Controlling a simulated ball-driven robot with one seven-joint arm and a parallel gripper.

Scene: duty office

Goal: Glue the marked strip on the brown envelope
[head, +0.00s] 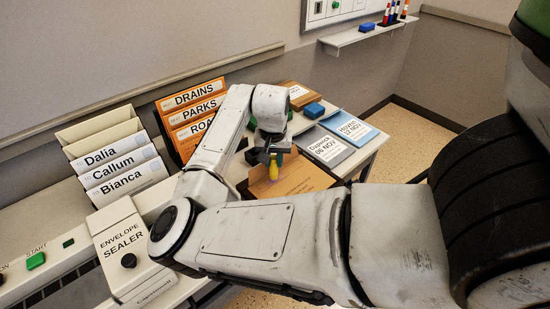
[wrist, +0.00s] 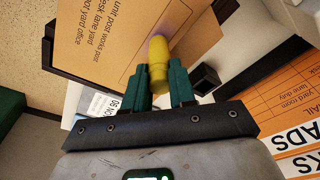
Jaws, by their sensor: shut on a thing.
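The brown envelope (head: 306,180) lies on the desk past my arm, with printed lines on it. In the wrist view the envelope (wrist: 112,38) fills the upper middle, and a thin dark line runs across it near the glue stick. My gripper (head: 272,158) is over the envelope; its green fingers (wrist: 167,84) are shut on a yellow glue stick (wrist: 158,66). The stick also shows in the head view (head: 273,171). Its purplish tip points at the envelope, at or very close to the paper; I cannot tell whether it touches. My arm hides part of the envelope.
The envelope sealer (head: 122,250) stands at the front left. Behind are white envelopes for Dalia, Callum and Bianca (head: 120,172) and orange folders (head: 195,112).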

